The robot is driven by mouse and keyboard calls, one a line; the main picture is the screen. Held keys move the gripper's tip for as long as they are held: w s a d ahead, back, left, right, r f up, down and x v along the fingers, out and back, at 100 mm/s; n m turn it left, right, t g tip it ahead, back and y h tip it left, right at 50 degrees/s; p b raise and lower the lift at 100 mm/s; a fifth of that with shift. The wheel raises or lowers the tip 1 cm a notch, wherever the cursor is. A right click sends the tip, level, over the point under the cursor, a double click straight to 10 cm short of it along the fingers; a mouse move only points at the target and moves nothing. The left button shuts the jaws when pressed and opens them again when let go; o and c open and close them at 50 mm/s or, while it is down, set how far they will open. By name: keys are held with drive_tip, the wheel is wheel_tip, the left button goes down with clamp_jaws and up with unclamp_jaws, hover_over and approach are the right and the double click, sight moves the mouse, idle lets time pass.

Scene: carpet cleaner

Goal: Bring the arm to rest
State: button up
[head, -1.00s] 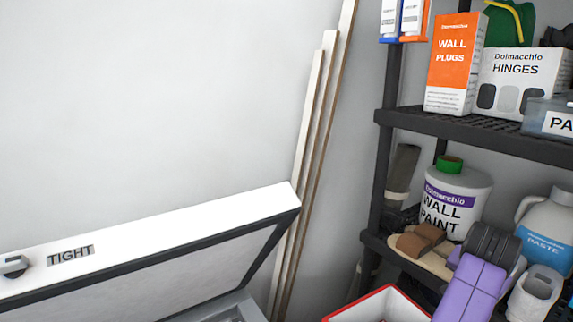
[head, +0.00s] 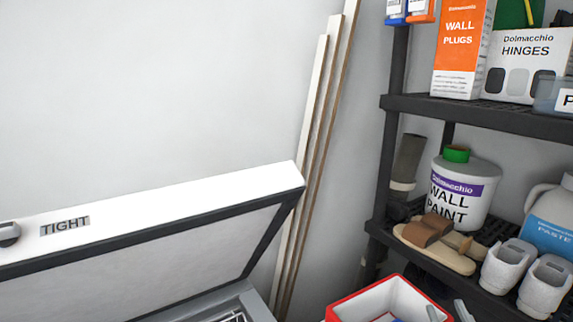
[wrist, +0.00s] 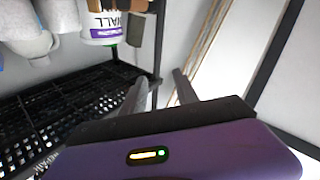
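My gripper (wrist: 160,88) shows in the wrist view as a purple body with two grey fingers. The fingers stand apart with nothing visible between them. The wrist picture is turned over, with the paint tub at its top. The fingers are in front of the black shelf's edge and the leaning planks. In the head view the purple arm is out of sight. Two small grey pieces show at the bottom edge by the red-rimmed box, but I cannot tell whether they are my fingertips.
A black shelf rack (head: 480,118) at the right holds a paint tub (head: 465,190), sandals (head: 440,248), grey shoes (head: 508,266) and boxes. A red-rimmed white box (head: 350,302) is below it. A raised lid (head: 150,210) marked TIGHT is at the left. Planks (head: 312,150) lean on the wall.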

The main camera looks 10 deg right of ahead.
drive_tip(key=s+a+f+g+y+b, duration=0.1)
drive_tip(key=s+a+f, duration=0.4)
drive_tip(key=s, duration=0.4)
drive_tip(key=s+a+f+g+y+b, duration=0.1)
drive_tip(key=s+a+f, duration=0.3)
drive_tip(key=s, duration=0.6)
drive_tip(key=s+a+f+g+y+b, duration=0.2)
drive_tip(key=s+a+f, duration=0.3)
drive_tip(key=s, duration=0.5)
drive_tip(key=shift+a+f+y+b, duration=0.35)
drive_tip(key=shift+a+y, duration=0.35)
drive_tip(key=shift+a, duration=0.55)
